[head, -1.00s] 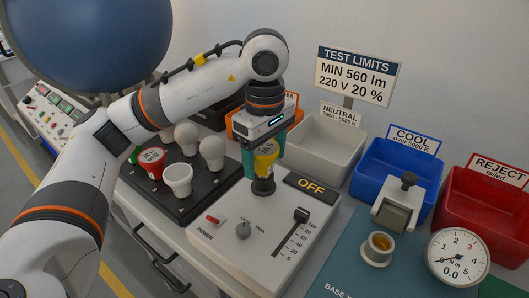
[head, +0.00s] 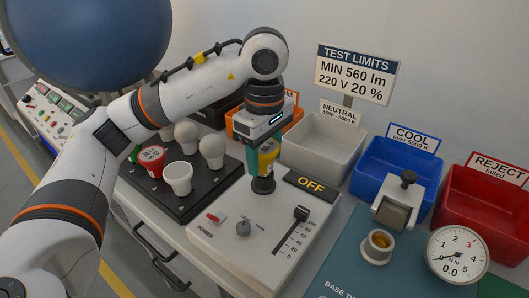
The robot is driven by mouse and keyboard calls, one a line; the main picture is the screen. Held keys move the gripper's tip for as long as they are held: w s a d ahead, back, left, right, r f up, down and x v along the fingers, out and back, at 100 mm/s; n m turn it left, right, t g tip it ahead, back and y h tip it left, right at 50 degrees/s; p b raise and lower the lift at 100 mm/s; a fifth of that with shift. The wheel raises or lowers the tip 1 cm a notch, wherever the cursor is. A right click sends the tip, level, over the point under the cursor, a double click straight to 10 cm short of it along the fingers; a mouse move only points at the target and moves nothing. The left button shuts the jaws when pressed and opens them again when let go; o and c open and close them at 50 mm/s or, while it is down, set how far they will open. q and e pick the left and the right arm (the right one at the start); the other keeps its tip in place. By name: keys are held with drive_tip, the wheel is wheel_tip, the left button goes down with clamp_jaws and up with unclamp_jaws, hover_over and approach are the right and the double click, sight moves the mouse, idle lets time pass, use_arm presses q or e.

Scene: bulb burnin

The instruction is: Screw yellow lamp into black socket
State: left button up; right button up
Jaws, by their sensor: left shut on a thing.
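The yellow lamp (head: 266,161) is upright, with its lower end at the black socket (head: 263,185) on the white test box. My left gripper (head: 264,150) points down over the lamp and is shut on it, with a teal finger in front that hides part of it. I cannot tell how deep the lamp sits in the socket. My right gripper is not in view.
The test box has an OFF display (head: 311,185), a slider (head: 301,213) and a red power switch (head: 215,218). A black tray (head: 190,206) with white and red lamps stands left. Neutral (head: 318,146), blue (head: 365,182) and red bins (head: 495,210) stand right.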

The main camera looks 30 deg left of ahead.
use_arm(q)
drive_tip(key=shift+m, duration=1.7)
drive_tip(key=m, duration=0.3)
drive_tip(key=shift+a+b, duration=0.1)
drive_tip(key=shift+b, duration=0.25)
drive_tip(key=m, duration=1.1)
drive_tip(key=shift+a+r+b, duration=0.1)
drive_tip(key=shift+b, duration=0.25)
drive_tip(key=m, duration=0.5)
drive_tip(key=shift+m, duration=0.3)
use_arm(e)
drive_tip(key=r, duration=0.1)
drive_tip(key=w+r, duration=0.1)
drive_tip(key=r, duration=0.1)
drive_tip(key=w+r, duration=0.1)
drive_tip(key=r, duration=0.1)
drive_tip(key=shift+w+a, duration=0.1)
use_arm(q)
drive_tip(key=o, duration=0.9)
drive_tip(key=shift+c, duration=0.2)
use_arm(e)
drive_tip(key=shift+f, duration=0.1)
